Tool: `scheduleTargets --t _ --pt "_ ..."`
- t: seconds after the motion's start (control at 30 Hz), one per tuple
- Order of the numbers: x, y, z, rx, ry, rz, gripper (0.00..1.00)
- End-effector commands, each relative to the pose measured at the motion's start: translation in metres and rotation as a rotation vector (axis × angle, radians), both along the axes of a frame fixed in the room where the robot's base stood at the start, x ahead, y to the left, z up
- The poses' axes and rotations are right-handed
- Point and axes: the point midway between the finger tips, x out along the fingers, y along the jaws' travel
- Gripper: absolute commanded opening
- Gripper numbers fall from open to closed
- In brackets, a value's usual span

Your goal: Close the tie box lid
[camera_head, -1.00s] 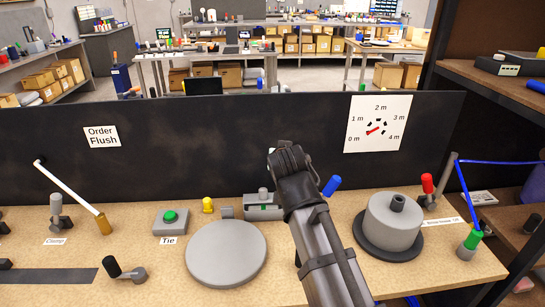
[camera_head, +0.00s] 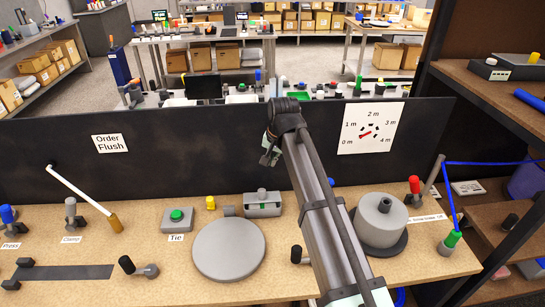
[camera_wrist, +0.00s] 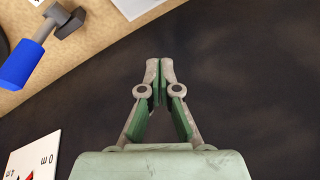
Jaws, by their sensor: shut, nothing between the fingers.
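A grey box with a green button (camera_head: 178,219) stands on the bench behind a "Tie" label. To its right, a wider grey box (camera_head: 262,208) with a round knob on top stands near the black panel; I cannot tell for sure which is the tie box or how its lid stands. My gripper (camera_head: 268,157) is raised in front of the black panel, above the wider box and apart from it. In the wrist view my gripper (camera_wrist: 160,72) is shut and empty, with dark panel behind it.
The black panel (camera_head: 200,160) runs along the bench's back. A large grey disc (camera_head: 229,249) lies in front of the boxes, and a grey reel (camera_head: 381,222) stands right of my arm. A blue-handled lever (camera_wrist: 28,66) shows in the wrist view.

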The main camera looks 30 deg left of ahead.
Motion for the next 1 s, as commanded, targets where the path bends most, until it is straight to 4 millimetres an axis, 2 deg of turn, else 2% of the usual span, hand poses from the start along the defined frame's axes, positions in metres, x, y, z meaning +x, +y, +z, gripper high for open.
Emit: scheduleTargets --t 0.4,0.5,0.63,1.0 --pt "0.012 0.019 -0.066 -0.001 -0.001 0.001 0.0" --pt "-0.004 0.014 -0.072 0.0 -0.001 0.002 0.0" --pt "-0.016 0.012 -0.079 0.0 -0.001 0.0 0.0" --pt "-0.024 0.012 -0.086 0.002 -0.003 0.001 0.0"
